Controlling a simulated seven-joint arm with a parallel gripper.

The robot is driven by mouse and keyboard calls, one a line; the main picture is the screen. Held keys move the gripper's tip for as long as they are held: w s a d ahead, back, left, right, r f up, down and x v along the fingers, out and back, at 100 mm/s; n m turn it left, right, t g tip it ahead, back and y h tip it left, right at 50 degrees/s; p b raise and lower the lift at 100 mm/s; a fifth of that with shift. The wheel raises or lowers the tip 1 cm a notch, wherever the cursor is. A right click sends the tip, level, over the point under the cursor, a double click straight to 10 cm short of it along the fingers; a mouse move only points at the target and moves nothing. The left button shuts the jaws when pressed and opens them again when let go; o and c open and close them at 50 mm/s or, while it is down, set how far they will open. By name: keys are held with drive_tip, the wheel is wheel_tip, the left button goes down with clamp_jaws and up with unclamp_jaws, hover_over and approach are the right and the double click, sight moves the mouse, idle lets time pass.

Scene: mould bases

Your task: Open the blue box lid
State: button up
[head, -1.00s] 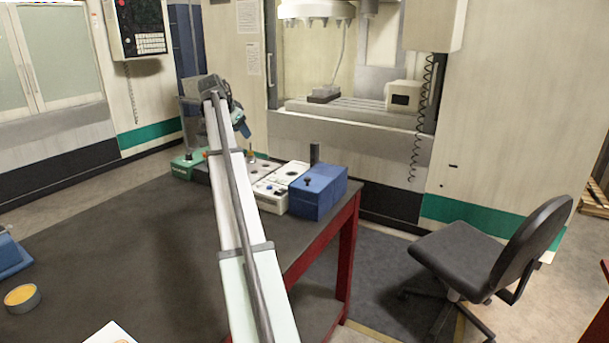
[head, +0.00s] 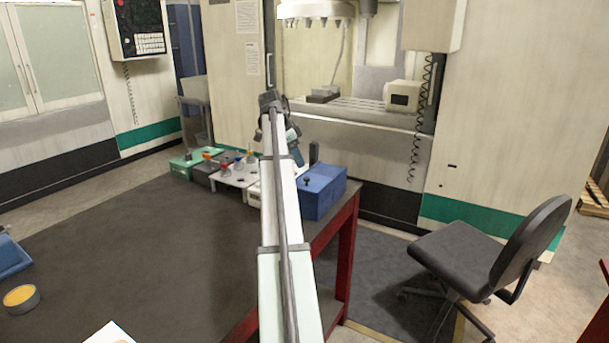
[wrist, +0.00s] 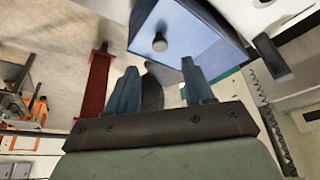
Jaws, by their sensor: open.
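The blue box (head: 325,195) stands at the right end of the row of boxes, near the table's right edge. A small dark knob (head: 307,181) sits on it, and its lid looks shut. In the wrist view the blue box (wrist: 195,35) is at the top, with the round grey knob (wrist: 160,42) on its face. My gripper (wrist: 159,65) is open, its two blue fingers apart and empty. The knob appears beyond the fingertips, roughly in line with the gap between them.
The near table (head: 150,240) is mostly clear. A chair (head: 475,250) stands at the right.

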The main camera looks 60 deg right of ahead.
sight(307, 178)
drive_tip(key=x, duration=0.7)
drive_tip(key=shift+f, duration=0.2)
clamp_jaws()
idle(0.5)
